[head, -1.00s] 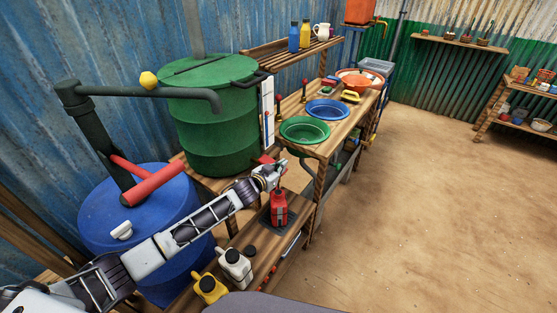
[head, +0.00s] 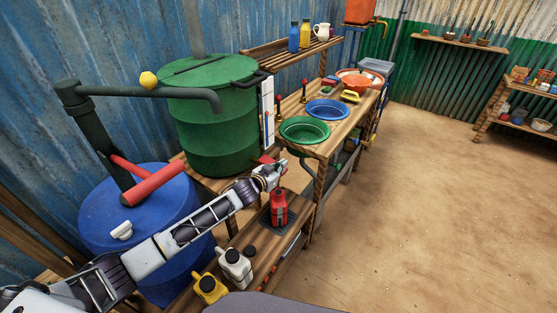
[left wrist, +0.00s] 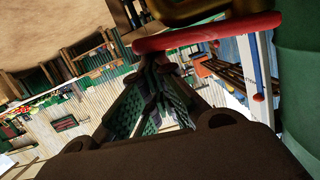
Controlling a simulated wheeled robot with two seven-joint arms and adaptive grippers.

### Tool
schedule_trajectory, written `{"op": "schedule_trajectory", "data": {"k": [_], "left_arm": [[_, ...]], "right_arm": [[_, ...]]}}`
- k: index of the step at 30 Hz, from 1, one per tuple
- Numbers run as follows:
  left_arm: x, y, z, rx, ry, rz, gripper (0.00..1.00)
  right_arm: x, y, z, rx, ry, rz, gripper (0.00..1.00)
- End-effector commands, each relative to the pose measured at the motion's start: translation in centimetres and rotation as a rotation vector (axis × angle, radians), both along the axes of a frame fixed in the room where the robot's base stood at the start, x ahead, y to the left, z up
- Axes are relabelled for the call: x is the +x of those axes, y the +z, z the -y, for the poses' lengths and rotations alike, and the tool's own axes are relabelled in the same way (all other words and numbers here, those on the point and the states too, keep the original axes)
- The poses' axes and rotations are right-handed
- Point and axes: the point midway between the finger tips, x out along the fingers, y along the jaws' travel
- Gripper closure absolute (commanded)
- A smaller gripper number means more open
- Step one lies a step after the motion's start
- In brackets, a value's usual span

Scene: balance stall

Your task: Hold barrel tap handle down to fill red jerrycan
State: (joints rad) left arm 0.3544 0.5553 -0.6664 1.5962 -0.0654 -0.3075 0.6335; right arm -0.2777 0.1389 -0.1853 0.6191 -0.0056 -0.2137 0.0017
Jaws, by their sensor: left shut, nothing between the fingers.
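The red jerrycan (head: 279,209) stands upright on a dark pad (head: 262,222) on the low wooden shelf, below the green barrel (head: 215,125). My left gripper (head: 272,172) is shut and empty at the barrel's lower front, by the red tap handle (head: 264,159). In the left wrist view the red handle (left wrist: 205,32) crosses just beyond the shut fingers (left wrist: 155,85). I cannot tell whether the fingers touch it. The tap's spout is mostly hidden behind my gripper, and no water stream is visible. My right gripper is not in view.
A white jerrycan (head: 236,267) and a yellow jerrycan (head: 209,288) stand at the near end of the low shelf. A blue barrel (head: 150,215) with a red-handled pump is at left. Basins (head: 305,131) sit on the bench. The floor at right is clear.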

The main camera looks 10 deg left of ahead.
Motion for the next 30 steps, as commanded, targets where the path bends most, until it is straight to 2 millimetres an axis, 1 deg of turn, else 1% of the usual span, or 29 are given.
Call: {"op": "schedule_trajectory", "data": {"k": [1,20,30], "left_arm": [[-0.05,-0.26,-0.07,0.002,0.001,-0.004,1.0],[-0.05,-0.25,-0.07,0.002,0.001,-0.004,1.0],[0.06,0.57,-0.08,0.002,0.001,-0.003,1.0]], "right_arm": [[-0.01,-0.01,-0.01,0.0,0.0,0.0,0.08],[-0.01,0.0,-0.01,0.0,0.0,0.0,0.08],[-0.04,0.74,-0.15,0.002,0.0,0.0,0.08]]}}
